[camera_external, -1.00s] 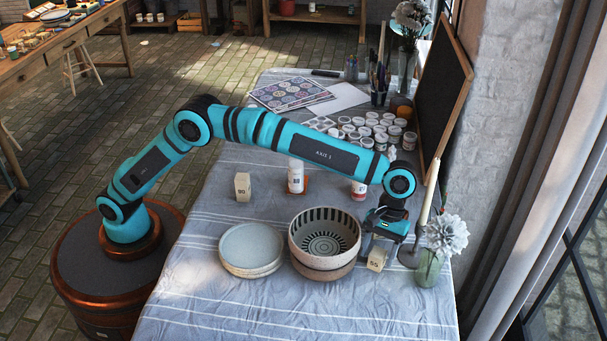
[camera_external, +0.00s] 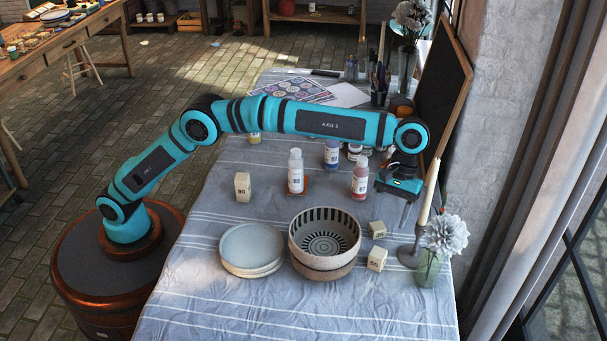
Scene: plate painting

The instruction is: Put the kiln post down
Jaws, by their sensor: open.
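Three pale kiln posts stand on the cloth-covered table. One kiln post marked 55 (camera_external: 377,259) stands just right of the striped bowl, and a second kiln post (camera_external: 377,230) is close behind it. A taller kiln post marked 90 (camera_external: 243,187) stands farther left. My gripper (camera_external: 396,192) is open and empty, raised behind and above the two right-hand posts. It touches none of them. Its fingertips are small and partly hidden.
A striped bowl (camera_external: 325,240) sits beside stacked plates (camera_external: 252,248). Paint bottles (camera_external: 295,172) (camera_external: 361,178) stand behind. A candle holder (camera_external: 409,254) and a flower vase (camera_external: 430,268) are close on the right. A blackboard (camera_external: 443,95) leans by the wall. The front of the table is clear.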

